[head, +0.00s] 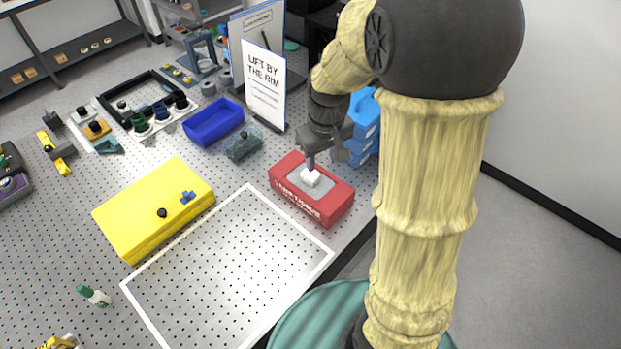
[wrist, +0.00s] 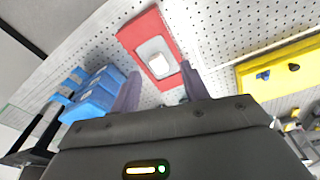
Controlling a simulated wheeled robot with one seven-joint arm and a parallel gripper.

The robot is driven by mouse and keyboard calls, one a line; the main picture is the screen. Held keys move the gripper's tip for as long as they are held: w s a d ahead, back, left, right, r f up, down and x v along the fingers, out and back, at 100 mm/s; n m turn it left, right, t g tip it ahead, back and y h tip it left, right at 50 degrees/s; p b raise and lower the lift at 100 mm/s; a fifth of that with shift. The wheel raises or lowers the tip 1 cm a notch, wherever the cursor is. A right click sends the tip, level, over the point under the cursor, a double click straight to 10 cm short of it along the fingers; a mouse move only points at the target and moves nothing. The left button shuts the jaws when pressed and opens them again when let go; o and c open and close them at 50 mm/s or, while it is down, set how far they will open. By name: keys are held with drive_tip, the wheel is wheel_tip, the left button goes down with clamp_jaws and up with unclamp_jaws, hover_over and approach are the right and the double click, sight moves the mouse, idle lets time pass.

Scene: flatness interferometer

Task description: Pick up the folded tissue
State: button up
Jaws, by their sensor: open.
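The folded tissue (head: 311,177) is a small white block on the grey top of a red lens-tissue box (head: 327,207). In the wrist view the tissue (wrist: 158,64) sits on the grey panel of the red box (wrist: 149,25). My gripper (head: 312,160) is over the box, with a finger close to the tissue in the head view; I cannot tell whether it touches. In the wrist view my gripper's two purple fingers (wrist: 161,88) are apart, with the tissue lying between and beyond their tips. Nothing is held. The far finger is partly hidden in the head view.
Blue bins (head: 362,128) stand close behind my gripper, right of the box. A yellow case (head: 153,209) lies left. The white-framed area (head: 228,275) is clear.

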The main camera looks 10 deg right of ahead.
drive_tip(key=w+n+g, duration=0.1)
drive_tip(key=w+n, duration=0.2)
drive_tip(key=w, duration=0.5)
drive_tip(key=shift+w+d+b, duration=0.2)
drive_tip(key=shift+w+b, duration=0.15)
drive_tip(key=shift+w, duration=0.05)
drive_tip(key=shift+f, duration=0.1)
drive_tip(key=p, duration=0.4)
approach(312, 174)
wheel_tip(312, 174, down, 5)
drive_tip(key=shift+d+f, duration=0.1)
drive_tip(key=shift+d, duration=0.05)
drive_tip(key=shift+w+f+p, duration=0.15)
drive_tip(key=shift+f+p, duration=0.25)
drive_tip(key=shift+f, duration=0.2)
drive_tip(key=shift+w+a+f+p, duration=0.15)
drive_tip(key=shift+f+p, duration=0.3)
drive_tip(key=shift+f, duration=0.5)
drive_tip(key=shift+w+a+f+p, duration=0.15)
drive_tip(key=shift+f+p, duration=0.25)
drive_tip(key=shift+f, duration=0.6)
